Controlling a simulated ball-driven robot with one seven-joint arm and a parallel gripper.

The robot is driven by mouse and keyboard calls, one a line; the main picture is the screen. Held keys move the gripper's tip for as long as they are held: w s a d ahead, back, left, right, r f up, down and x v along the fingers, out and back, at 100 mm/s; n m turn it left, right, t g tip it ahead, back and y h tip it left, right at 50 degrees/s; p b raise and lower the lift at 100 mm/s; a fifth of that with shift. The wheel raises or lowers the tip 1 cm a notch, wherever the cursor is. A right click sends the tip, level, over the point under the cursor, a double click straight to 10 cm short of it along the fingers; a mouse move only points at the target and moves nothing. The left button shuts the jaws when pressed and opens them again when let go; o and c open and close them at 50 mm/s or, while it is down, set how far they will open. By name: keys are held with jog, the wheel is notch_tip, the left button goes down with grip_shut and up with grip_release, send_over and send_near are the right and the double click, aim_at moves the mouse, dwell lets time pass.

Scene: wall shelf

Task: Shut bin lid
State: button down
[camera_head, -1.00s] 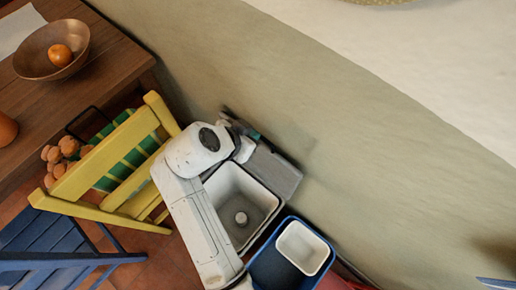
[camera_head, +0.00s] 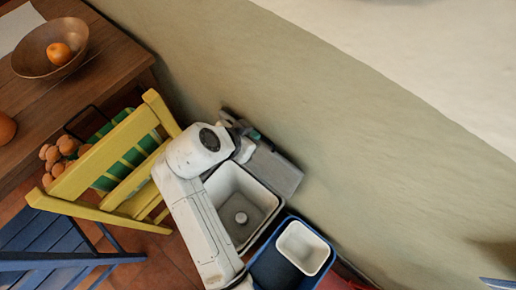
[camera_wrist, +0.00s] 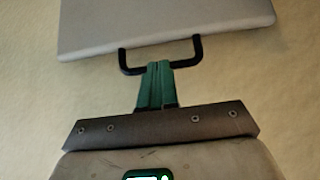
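The bin (camera_head: 262,200) stands open by the wall, pale inside, with a small round thing at its bottom. Its grey lid (camera_head: 279,175) is raised on the wall side of the bin. In the wrist view the lid (camera_wrist: 165,25) fills the top, with a black U-shaped handle (camera_wrist: 197,52) below its edge. My gripper (camera_wrist: 158,68) has its green fingers together, their tips overlapping the middle of the handle's bar. I cannot tell whether they press on it or pass behind it. In the head view my arm hides part of the bin, and the gripper (camera_head: 254,134) shows only slightly beside the lid.
A blue bin (camera_head: 270,268) with a white inner tub (camera_head: 302,248) stands close beside the open bin. A yellow chair (camera_head: 100,165) and a blue chair (camera_head: 45,250) stand left. A wooden table (camera_head: 110,60) holds a bowl (camera_head: 40,60). The wall is close behind the lid.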

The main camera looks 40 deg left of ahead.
jog(key=shift+f, duration=0.3)
jog(key=shift+s, duration=0.15)
jog(key=shift+s+a+f+p, duration=0.1)
jog(key=shift+s+a+p, duration=0.05)
jog(key=shift+s, duration=1.3)
jog(key=shift+s+a+f+p, duration=0.1)
jog(key=shift+s+p, duration=0.05)
jog(key=shift+s, duration=1.25)
notch_tip(320, 180, up, 10)
jog(key=p, duration=0.8)
jog(key=shift+d, duration=0.1)
dwell(1.2)
